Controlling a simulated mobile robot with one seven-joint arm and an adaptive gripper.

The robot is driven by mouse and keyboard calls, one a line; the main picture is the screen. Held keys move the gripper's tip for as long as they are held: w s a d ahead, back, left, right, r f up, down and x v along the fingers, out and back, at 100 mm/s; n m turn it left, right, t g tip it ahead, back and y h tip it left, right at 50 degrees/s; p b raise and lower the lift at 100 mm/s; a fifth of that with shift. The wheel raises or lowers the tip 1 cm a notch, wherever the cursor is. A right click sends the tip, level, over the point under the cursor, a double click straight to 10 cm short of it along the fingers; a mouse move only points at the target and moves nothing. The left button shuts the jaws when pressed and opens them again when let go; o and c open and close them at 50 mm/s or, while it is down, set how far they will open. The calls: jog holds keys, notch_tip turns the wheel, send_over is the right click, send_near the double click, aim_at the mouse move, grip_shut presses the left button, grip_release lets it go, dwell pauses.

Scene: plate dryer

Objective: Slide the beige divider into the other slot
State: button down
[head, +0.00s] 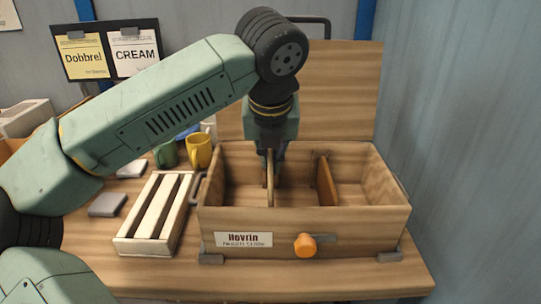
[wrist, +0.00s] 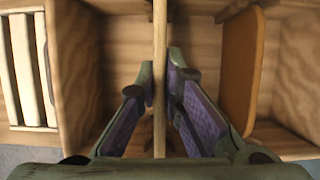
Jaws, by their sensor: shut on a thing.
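The beige divider (head: 270,182) stands upright inside the wooden box (head: 350,221), left of its middle. My gripper (head: 274,156) reaches down into the box and is shut on the divider's top edge. In the wrist view the beige divider (wrist: 160,110) runs as a thin strip between my two fingertips (wrist: 161,62). A darker orange-brown divider (head: 327,182) stands to the right; it also shows in the wrist view (wrist: 240,75). The empty slot and the beige divider's lower edge are not clear to see.
The box's lid (head: 340,90) stands open behind. An orange knob (head: 305,245) is on the front. A slatted rack (head: 154,215) lies to the left, with yellow (head: 199,151) and green (head: 166,154) mugs behind it. A grey wall is close on the right.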

jog(key=shift+f+b, duration=1.95)
jog(key=shift+f, duration=0.3)
jog(key=c, duration=1.7)
grip_release()
jog(key=shift+o, duration=0.2)
jog(key=v, duration=1.2)
